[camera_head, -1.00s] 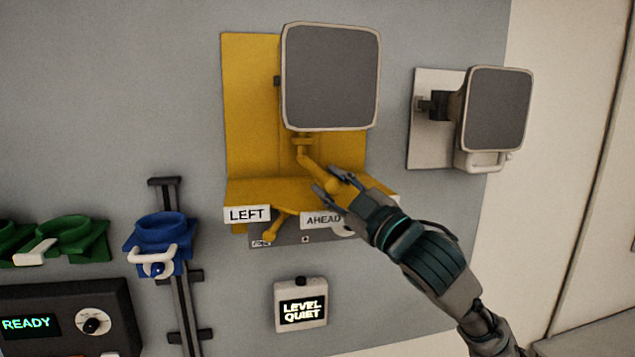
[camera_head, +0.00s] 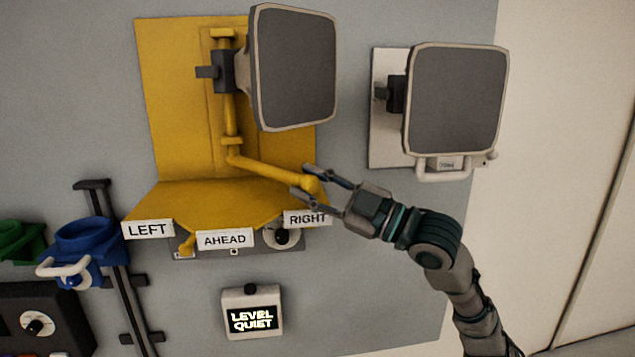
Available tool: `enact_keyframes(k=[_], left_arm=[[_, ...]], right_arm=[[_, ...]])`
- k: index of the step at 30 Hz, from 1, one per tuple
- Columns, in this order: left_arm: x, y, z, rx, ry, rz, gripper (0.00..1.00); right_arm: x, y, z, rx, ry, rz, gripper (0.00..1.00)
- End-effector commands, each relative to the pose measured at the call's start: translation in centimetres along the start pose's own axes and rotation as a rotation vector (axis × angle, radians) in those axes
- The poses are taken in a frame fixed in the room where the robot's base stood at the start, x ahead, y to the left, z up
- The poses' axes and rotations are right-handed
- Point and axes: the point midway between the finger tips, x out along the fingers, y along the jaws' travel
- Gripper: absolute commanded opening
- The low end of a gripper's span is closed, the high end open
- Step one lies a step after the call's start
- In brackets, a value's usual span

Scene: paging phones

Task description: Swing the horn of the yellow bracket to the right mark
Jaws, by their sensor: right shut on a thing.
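The yellow bracket (camera_head: 180,95) is fixed to the grey wall, with a shelf below that carries LEFT (camera_head: 147,229), AHEAD (camera_head: 225,239) and RIGHT (camera_head: 307,218) labels. Its horn (camera_head: 295,75), with a dark square face, is turned toward the right. A yellow handle arm (camera_head: 270,172) runs from the pivot post out to the right, its knob end above the RIGHT label. My right gripper (camera_head: 312,185) is shut on the knob end of that handle, partly hiding it. My left gripper is not in view.
A second horn (camera_head: 455,100) on a white plate hangs close to the right, above my right arm. A small LEVEL QUIET box (camera_head: 252,312) is below the shelf. Blue (camera_head: 88,245) and green (camera_head: 20,240) holders are at left.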

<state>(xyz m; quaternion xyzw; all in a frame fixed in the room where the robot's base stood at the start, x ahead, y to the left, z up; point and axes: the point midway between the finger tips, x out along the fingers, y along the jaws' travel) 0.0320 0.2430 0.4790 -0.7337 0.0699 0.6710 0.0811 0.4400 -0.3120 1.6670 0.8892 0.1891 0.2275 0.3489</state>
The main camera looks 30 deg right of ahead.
Motion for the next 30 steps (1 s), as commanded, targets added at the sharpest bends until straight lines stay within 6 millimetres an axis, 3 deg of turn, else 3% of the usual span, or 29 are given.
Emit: enact_keyframes(k=[11, 12, 14, 25, 30], left_arm=[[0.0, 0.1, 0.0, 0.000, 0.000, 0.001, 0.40], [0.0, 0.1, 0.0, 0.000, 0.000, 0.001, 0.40], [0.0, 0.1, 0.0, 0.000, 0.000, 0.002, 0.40], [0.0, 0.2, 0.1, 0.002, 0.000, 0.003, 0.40], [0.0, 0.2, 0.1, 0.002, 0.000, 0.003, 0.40]], right_arm=[[-0.1, 0.1, 0.5, 0.003, -0.007, -0.002, 0.00], [-0.1, 0.2, 0.6, 0.004, -0.006, -0.002, 0.43], [-0.2, 0.2, 0.6, 0.005, -0.005, -0.001, 0.58], [-0.9, 0.6, 0.7, 0.005, -0.004, 0.004, 0.59], [-3.4, 0.5, 1.0, 0.003, -0.011, 0.004, 0.59]])
